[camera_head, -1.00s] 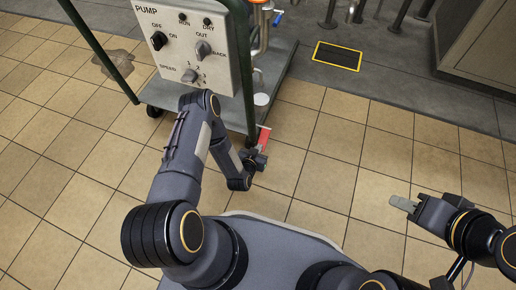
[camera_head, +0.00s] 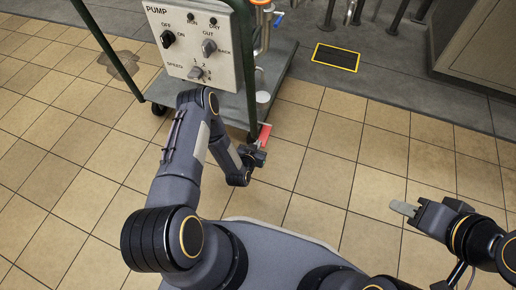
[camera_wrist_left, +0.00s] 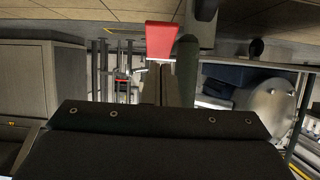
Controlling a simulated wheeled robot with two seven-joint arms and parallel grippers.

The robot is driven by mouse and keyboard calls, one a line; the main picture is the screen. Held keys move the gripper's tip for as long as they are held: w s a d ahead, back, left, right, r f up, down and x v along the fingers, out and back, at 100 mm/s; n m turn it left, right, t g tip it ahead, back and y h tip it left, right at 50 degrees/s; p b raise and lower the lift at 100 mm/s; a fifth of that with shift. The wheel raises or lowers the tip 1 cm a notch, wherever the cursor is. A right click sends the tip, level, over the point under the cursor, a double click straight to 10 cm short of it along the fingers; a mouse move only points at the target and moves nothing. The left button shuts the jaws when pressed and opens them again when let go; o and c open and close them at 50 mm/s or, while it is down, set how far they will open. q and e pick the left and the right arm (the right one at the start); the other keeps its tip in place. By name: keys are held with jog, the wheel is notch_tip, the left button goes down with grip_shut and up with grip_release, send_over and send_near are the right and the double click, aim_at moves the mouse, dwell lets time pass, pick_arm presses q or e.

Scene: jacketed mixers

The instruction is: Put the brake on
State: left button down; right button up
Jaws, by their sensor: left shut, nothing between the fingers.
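The brake appears to be the red pedal (camera_head: 265,134) low at the near right corner of the pump cart (camera_head: 222,99), by a green post. It also shows as a red block in the left wrist view (camera_wrist_left: 161,41), at top centre beside the green post (camera_wrist_left: 187,65). My left gripper (camera_head: 262,147) is shut and empty, low and right at the pedal in the head view. I cannot tell whether it touches the pedal. My right gripper (camera_head: 403,208) is held out at the right, away from the cart; its finger gap cannot be made out.
The cart carries a pump panel (camera_head: 197,42) with several knobs, and a caster (camera_head: 159,109) shows at its left. A black mat with a yellow border (camera_head: 336,57) lies behind. A grey cabinet (camera_head: 481,45) stands back right. Tiled floor on the right is clear.

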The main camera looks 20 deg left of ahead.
pick_arm(q)
jog(key=s+f+p, duration=0.1)
jog(key=s+p, duration=0.1)
jog(key=s, duration=0.6)
jog(key=shift+s+a+f, duration=0.2)
jog(key=shift+s+f, duration=0.2)
